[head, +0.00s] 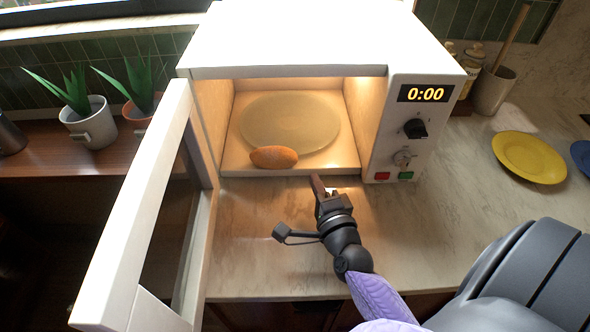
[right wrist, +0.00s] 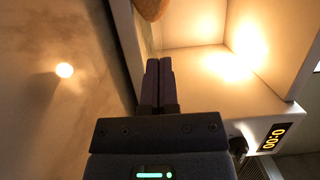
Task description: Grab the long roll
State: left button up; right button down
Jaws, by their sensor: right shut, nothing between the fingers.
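The long roll (head: 274,157) is an orange-brown oval bread roll. It lies in the open, lit microwave at the front of the cavity, at the front edge of the round turntable (head: 290,118). My right gripper (head: 317,184) is shut and empty, just in front of the cavity's lower front edge, right of the roll and apart from it. In the right wrist view the closed fingers (right wrist: 159,66) point toward the microwave opening, and part of the roll (right wrist: 152,8) shows at the top. My left gripper is not in view.
The white microwave (head: 300,40) has its door (head: 140,215) swung open to the left. Its display reads 0:00. A yellow plate (head: 529,156) and a utensil crock (head: 492,92) stand right. Potted plants (head: 90,125) stand left. The counter before the cavity is clear.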

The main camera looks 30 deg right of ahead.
aim_at(284, 163)
jog(key=w, duration=0.4)
jog(key=shift+w+a, duration=0.25)
jog(key=shift+a, duration=0.15)
jog(key=shift+w+a, duration=0.3)
jog(key=shift+w, duration=0.2)
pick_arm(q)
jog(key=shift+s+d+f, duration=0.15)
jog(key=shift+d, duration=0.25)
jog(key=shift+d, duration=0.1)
pick_arm(e)
jog(key=shift+w+a, duration=0.65)
jog(key=shift+w, duration=0.3)
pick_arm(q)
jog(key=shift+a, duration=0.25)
pick_arm(e)
jog(key=shift+w+d, duration=0.1)
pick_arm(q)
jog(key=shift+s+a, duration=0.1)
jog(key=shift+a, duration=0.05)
